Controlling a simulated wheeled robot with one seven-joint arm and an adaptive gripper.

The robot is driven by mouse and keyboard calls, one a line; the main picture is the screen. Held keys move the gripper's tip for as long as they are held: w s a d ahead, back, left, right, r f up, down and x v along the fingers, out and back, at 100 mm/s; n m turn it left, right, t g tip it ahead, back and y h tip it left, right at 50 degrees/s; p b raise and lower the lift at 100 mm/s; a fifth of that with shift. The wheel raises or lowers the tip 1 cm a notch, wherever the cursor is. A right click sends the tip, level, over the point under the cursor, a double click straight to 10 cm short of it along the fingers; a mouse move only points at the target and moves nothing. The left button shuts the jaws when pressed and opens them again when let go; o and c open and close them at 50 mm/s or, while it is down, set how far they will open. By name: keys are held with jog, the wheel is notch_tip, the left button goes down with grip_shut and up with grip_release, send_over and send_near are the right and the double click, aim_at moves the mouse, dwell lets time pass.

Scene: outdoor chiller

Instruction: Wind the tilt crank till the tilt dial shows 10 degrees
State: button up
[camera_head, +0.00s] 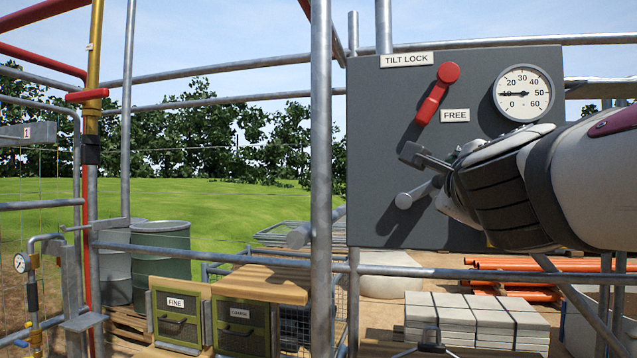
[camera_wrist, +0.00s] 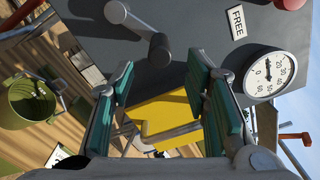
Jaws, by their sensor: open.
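The grey tilt crank (camera_head: 415,194) is on a dark grey panel (camera_head: 385,120), partly hidden behind my gripper (camera_head: 428,165). In the wrist view the crank (camera_wrist: 137,32) shows its arm and rounded knob ahead of the fingertips. My gripper (camera_wrist: 162,78) is open, with its teal finger pads apart and nothing between them; the crank appears just beyond them. The round white tilt dial (camera_head: 523,93) is at the panel's upper right, its needle pointing left, at about the 10 mark. The dial also shows in the wrist view (camera_wrist: 266,73).
A red tilt lock lever (camera_head: 436,95) slants on the panel, its lower end beside the FREE label (camera_head: 455,115). A vertical metal post (camera_head: 320,150) and horizontal rails (camera_head: 220,255) stand left of and below the panel. Pale slabs (camera_head: 475,320) lie below.

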jog(key=shift+v, duration=1.95)
jog(key=s+d+f+m+g+h, duration=0.1)
jog(key=s+d+f+m+g, duration=0.35)
jog(key=m, duration=0.85)
jog(key=s+d+f+m+g, duration=0.1)
jog(key=s+d+f+m, duration=0.1)
jog(key=f+m, duration=0.8)
jog(key=s+a+f+m+g+y, duration=0.3)
jog(key=f+m, duration=0.3)
jog(key=m, duration=0.5)
jog(key=s+a+f+m+g+y, duration=0.3)
jog(key=s+a+f+m, duration=0.3)
jog(key=m, duration=0.5)
jog(key=shift+s+f+y, duration=0.2)
jog(key=shift+f+y, duration=0.1)
jog(key=shift+f, duration=0.4)
